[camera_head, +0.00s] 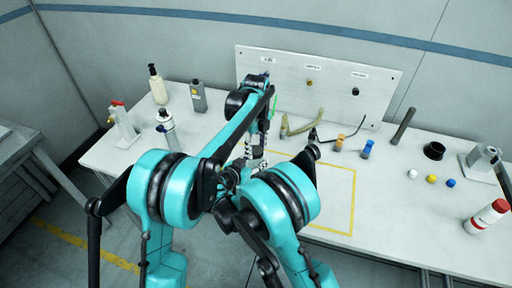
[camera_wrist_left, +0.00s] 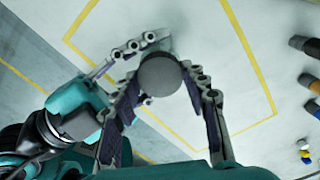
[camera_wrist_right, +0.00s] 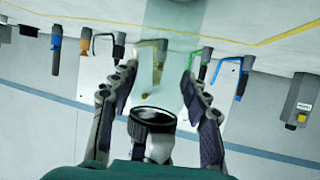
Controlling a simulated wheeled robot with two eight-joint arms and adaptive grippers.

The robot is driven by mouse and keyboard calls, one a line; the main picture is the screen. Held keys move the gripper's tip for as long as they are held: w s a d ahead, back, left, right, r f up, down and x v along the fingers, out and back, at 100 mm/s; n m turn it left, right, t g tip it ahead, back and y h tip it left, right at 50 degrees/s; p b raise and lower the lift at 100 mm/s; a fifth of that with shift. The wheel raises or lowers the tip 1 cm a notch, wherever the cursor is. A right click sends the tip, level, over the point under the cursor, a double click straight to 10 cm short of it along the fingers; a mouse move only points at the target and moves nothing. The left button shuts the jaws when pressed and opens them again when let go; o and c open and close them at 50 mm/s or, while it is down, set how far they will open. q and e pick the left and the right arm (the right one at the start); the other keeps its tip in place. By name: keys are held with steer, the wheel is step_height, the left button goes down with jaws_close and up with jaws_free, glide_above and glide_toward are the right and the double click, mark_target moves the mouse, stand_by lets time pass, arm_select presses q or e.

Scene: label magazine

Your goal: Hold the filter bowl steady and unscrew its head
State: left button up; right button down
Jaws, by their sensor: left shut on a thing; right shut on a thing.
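The filter head shows in the left wrist view as a dark grey round disc (camera_wrist_left: 160,76), seen from its end. My left gripper (camera_wrist_left: 162,88) has its fingers on either side of it and is shut on it. Fingers of my right gripper come in from the left there. In the right wrist view my right gripper (camera_wrist_right: 157,85) is shut on the filter bowl, with a dark-rimmed round part (camera_wrist_right: 152,119) between its fingers. A pale see-through band (camera_wrist_right: 192,45) rises behind; I cannot tell whether it is the bowl. In the head view my arms mostly hide the filter.
A yellow outline (camera_head: 353,195) marks the white table (camera_head: 420,232) around the work spot. A panel (camera_head: 330,82) with hoses stands behind. Bottles (camera_head: 158,88) are at the left. Coloured caps (camera_head: 432,179), a black ring (camera_head: 434,150) and a red-capped bottle (camera_head: 485,217) are right.

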arm_select(q)
steer(key=n, duration=0.7)
steer(key=shift+n, duration=0.3)
steer(key=n, duration=2.5)
steer(key=shift+n, duration=0.4)
steer(key=n, duration=1.1)
steer(key=shift+r+n, duration=0.1)
steer(key=shift+n, duration=0.3)
steer(key=n, duration=0.5)
